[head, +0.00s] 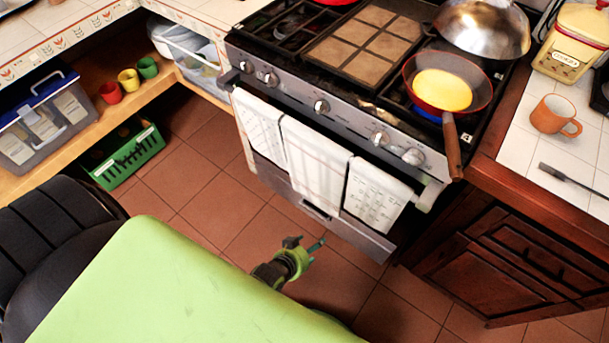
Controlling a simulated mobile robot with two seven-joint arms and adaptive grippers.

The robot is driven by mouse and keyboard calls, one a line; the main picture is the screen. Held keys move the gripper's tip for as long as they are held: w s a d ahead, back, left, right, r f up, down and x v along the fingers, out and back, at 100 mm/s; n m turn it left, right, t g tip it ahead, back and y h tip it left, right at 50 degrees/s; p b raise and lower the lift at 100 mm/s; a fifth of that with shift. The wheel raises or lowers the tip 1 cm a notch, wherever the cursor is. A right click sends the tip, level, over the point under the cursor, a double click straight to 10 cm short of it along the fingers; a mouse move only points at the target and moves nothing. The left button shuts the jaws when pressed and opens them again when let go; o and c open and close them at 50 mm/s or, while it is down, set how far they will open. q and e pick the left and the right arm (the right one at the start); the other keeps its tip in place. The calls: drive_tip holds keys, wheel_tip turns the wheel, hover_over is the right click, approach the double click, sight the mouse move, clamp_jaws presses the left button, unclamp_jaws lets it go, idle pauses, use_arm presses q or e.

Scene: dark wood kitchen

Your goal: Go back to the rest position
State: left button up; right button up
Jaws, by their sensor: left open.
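My left gripper (306,249) shows in the head view at the lower middle. It is green and dark, with its fingers apart and nothing between them. It hangs over the tiled floor, just past the edge of a light green surface (170,290) that hides much of the arm. The stove front stands beyond it, with a clear gap between. My right gripper is not in the head view.
The stove (322,106) has towels (318,165) hanging on its front. A red pan (430,108) with yellow food sits on the stove, its handle jutting over the front edge. An orange mug (552,115) stands on the right counter. A green crate (125,155) is at the left. Tiled floor between is free.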

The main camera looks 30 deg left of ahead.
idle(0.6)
use_arm(q)
drive_tip(key=s+a+f+g, duration=0.2)
drive_tip(key=s+f, duration=0.2)
drive_tip(key=s, duration=0.5)
drive_tip(key=s+a+f+g+y, duration=0.1)
drive_tip(key=s+a+f+g, duration=0.1)
drive_tip(key=s+f, duration=0.3)
drive_tip(key=s+a+f+g, duration=0.3)
drive_tip(key=s+f+g, duration=0.1)
drive_tip(key=s, duration=0.9)
drive_tip(key=shift+f+m+y, duration=0.3)
drive_tip(key=shift+f, duration=0.25)
